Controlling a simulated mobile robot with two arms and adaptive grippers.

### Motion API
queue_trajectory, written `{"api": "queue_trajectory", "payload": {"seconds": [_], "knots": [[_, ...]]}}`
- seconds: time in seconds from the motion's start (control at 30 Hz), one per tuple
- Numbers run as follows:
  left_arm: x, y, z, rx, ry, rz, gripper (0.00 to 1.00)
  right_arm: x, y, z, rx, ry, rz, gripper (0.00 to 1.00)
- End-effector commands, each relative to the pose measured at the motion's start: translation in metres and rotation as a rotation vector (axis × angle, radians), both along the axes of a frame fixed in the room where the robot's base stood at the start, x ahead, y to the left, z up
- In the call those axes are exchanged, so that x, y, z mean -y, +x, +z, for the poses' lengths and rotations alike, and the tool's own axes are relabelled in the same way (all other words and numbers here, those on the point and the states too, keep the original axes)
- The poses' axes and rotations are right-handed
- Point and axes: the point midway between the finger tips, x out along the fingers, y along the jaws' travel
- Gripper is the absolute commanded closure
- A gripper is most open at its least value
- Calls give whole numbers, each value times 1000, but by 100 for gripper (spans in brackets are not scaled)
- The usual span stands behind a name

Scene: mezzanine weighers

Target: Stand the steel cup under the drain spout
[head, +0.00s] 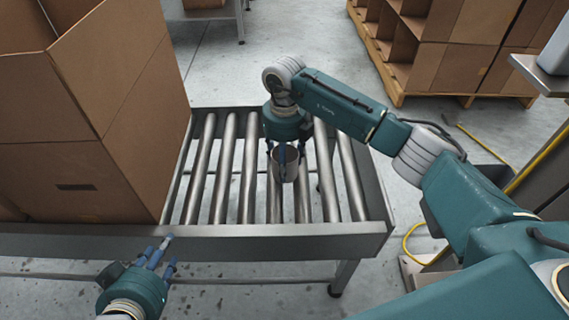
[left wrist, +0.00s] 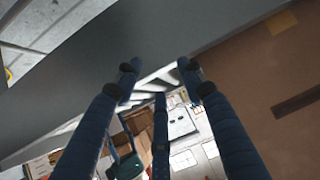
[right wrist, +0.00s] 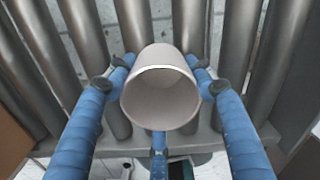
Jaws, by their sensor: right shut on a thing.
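The steel cup (head: 284,170) is a small grey cup over the middle of the roller conveyor. My right gripper (head: 283,150) comes down from above with its fingers around the cup. In the right wrist view the cup (right wrist: 160,100) shows its open mouth toward the camera, with blue fingers closed on its sides. I cannot tell whether its base touches the rollers. My left gripper (head: 160,252) is open and empty in front of the conveyor's near rail; its fingers (left wrist: 160,75) are spread apart in the left wrist view. I cannot make out a drain spout.
The conveyor's steel rail (head: 300,241) runs along the near side. A large open cardboard box (head: 110,130) stands on its left end. Stacked cartons on a pallet (head: 455,50) are at the back right. A yellow hose (head: 410,245) and steel equipment (head: 542,75) are at the right.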

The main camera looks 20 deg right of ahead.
Motion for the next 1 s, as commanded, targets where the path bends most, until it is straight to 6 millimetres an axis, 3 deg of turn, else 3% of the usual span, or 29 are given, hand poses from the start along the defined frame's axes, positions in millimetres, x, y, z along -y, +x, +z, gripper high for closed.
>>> {"api": "queue_trajectory", "payload": {"seconds": [0.17, 0.37, 0.73, 0.83, 1.0], "knots": [[-1, -5, -4, -28, 6, 1, 60, 0, 1, 8, 1, 0, 0, 79], [-12, -33, -26, -170, 37, 12, 60, 1, 1, 35, 4, -1, -1, 79], [-42, -131, -65, -580, 123, 44, 60, 0, 2, 128, 6, 0, -1, 79], [-45, -143, -64, -622, 131, 48, 60, 0, 1, 154, 5, 0, 0, 79], [-45, -141, -59, -615, 130, 47, 60, 0, 1, 183, 3, 0, 0, 79]]}}
